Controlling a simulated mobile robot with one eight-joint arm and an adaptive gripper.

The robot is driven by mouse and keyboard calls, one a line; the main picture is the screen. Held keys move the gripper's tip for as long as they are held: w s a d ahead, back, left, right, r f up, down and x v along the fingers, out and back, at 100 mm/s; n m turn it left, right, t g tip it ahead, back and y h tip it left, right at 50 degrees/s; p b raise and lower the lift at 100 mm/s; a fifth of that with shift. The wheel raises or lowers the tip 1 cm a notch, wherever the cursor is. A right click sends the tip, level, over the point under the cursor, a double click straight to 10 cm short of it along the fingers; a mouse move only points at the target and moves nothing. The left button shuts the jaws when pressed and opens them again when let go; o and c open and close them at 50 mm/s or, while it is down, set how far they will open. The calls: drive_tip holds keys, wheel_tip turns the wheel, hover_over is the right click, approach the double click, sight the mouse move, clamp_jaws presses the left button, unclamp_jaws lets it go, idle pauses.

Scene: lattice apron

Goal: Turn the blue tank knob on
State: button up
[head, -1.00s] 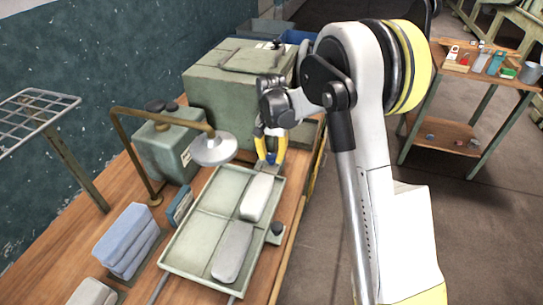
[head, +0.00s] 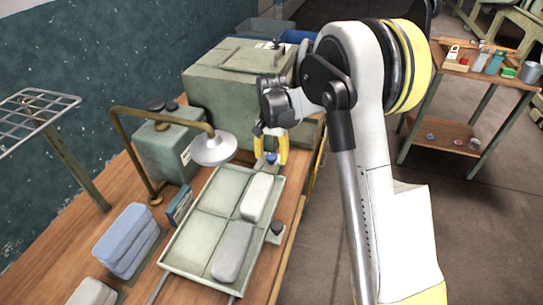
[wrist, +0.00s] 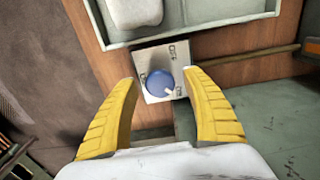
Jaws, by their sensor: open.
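The blue tank knob (wrist: 160,83) sits on a small pale plate (wrist: 152,60) with dark lettering, beside the tray's end. A white mark on the knob points to the lower right, toward small lettering that I cannot read surely. My gripper (wrist: 161,80) has two yellow fingers, spread open, one on each side of the knob with a gap to it. In the head view my gripper (head: 271,157) hangs over the bench just beyond the tray, and the knob (head: 271,158) shows as a small blue spot between its fingers.
The divided green tray (head: 197,222) holds two pale blocks. A shower-like head (head: 213,149) on a brass pipe stands to the left. A large green box (head: 225,95) is behind. Folded blue cloths (head: 125,240) lie front left. A side table (head: 485,85) stands at right.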

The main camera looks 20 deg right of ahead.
sight(272, 156)
wheel_tip(272, 156, up, 12)
idle(0.5)
drive_tip(key=s+r+n+t, duration=0.3)
drive_tip(key=s+r, duration=0.1)
drive_tip(key=s, duration=0.6)
drive_tip(key=s+r+n+t, duration=0.2)
drive_tip(key=s+r, duration=0.3)
drive_tip(key=s, duration=0.6)
drive_tip(key=s+f+n+t, duration=0.2)
drive_tip(key=s+f, duration=0.1)
drive_tip(key=s, duration=0.4)
drive_tip(key=shift+f, duration=0.35)
